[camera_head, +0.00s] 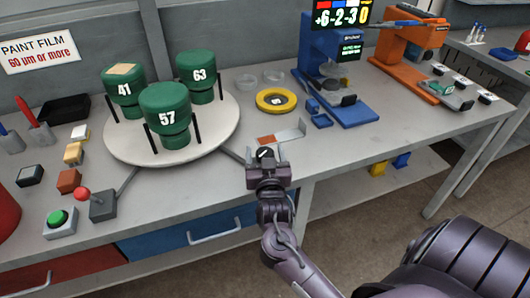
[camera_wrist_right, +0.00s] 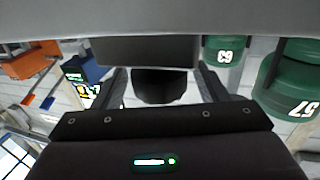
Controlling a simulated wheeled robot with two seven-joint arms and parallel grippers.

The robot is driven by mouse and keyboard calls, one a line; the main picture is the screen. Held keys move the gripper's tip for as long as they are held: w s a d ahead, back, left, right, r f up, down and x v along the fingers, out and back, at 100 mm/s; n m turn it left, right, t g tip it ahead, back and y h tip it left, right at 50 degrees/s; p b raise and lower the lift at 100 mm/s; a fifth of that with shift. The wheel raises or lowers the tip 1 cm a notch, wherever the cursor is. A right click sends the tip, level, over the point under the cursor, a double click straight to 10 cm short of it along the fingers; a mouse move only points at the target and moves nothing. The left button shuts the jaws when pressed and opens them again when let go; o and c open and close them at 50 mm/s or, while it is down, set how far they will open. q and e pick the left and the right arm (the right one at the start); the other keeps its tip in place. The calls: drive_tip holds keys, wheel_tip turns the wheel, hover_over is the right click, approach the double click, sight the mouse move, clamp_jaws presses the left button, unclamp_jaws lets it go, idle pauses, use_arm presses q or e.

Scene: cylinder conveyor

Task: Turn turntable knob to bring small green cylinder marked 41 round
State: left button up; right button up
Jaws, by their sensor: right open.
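The turntable (camera_head: 215,133) is a pale round disc carrying three dark green cylinders between black posts. The cylinder marked 41 (camera_head: 124,89) stands at its left, with a tan patch on top. The cylinder marked 57 (camera_head: 170,118) is at the front and 63 (camera_head: 200,76) at the back right. The black knob (camera_head: 264,153) sits near the table's front edge, right of the disc. My right gripper (camera_head: 266,160) is open at the knob; in the right wrist view the dark knob (camera_wrist_right: 160,88) shows between its fingers. Contact cannot be told. My left gripper is out of view.
A yellow ring (camera_head: 277,100) and a metal bracket (camera_head: 290,135) lie close behind the knob. Blue (camera_head: 335,85) and orange (camera_head: 412,55) instruments stand farther right. A red-ball lever (camera_head: 100,203) and green button (camera_head: 59,221) are at the front left.

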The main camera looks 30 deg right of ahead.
drive_tip(key=c, duration=1)
drive_tip(key=shift+y, duration=0.3)
drive_tip(key=n+t+y+p, duration=0.2)
drive_tip(key=n+y, duration=0.2)
drive_tip(key=y, duration=0.1)
drive_tip(key=shift+r, duration=0.1)
drive_tip(key=n+y+p, duration=0.1)
drive_tip(key=n+y, duration=0.1)
drive_tip(key=y, duration=0.2)
drive_tip(key=shift+d+n, duration=0.1)
drive_tip(key=shift+n, duration=0.2)
drive_tip(key=shift+n+y, duration=1.1)
drive_tip(key=shift+y, duration=0.8)
drive_tip(key=shift+n+g+y, duration=1.3)
drive_tip(key=shift+n+y, duration=0.3)
drive_tip(key=shift+y, duration=0.7)
